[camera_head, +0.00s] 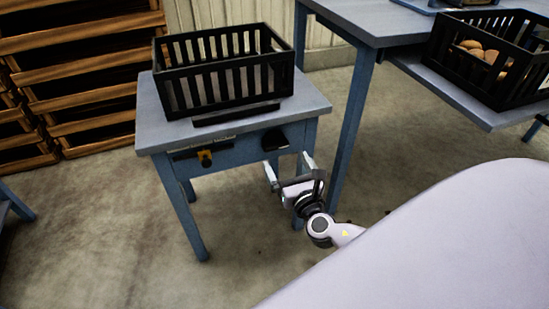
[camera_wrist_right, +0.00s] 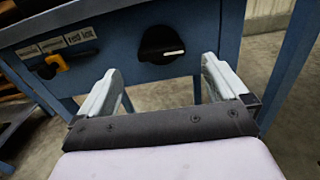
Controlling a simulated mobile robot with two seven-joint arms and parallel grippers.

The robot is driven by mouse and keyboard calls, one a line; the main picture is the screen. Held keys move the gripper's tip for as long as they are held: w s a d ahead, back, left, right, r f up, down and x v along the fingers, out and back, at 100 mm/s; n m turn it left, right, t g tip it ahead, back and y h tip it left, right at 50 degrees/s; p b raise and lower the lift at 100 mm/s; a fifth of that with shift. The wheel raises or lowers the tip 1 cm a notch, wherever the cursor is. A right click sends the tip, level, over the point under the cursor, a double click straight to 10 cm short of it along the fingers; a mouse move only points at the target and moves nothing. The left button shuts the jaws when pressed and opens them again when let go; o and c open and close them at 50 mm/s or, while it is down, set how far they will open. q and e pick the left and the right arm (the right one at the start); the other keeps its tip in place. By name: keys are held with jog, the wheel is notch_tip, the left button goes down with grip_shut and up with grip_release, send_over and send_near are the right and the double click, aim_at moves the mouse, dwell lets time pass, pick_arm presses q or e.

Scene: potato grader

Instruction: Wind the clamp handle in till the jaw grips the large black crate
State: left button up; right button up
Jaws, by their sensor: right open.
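The large black crate (camera_head: 222,84) stands upright and empty on a small blue table with a grey top (camera_head: 150,118). A dark bar, seemingly the clamp jaw (camera_head: 236,115), lies along its front side; I cannot tell whether they touch. A black knob, seemingly the clamp handle (camera_head: 275,139), is on the table's front. In the right wrist view this handle (camera_wrist_right: 160,44) bears a white mark pointing right. My right gripper (camera_head: 289,168) is open and empty, just short of and below the handle. In its wrist view the fingers (camera_wrist_right: 160,72) spread either side of the handle. My left gripper is out of view.
A yellow-and-black switch (camera_head: 205,158) under pale labels sits left of the handle. A taller blue table (camera_head: 359,25) stands at right, with a lower shelf bearing another black crate (camera_head: 468,78) of potatoes. Wooden crates (camera_head: 75,72) are stacked at left.

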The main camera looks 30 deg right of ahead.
aim_at(277, 147)
jog(key=b+x, duration=0.1)
jog(key=x, duration=0.5)
jog(key=shift+w+d, duration=0.1)
jog(key=shift+w, duration=0.1)
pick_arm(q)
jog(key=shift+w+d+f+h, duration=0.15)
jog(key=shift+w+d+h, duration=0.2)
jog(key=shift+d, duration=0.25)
pick_arm(e)
jog(key=c, duration=1)
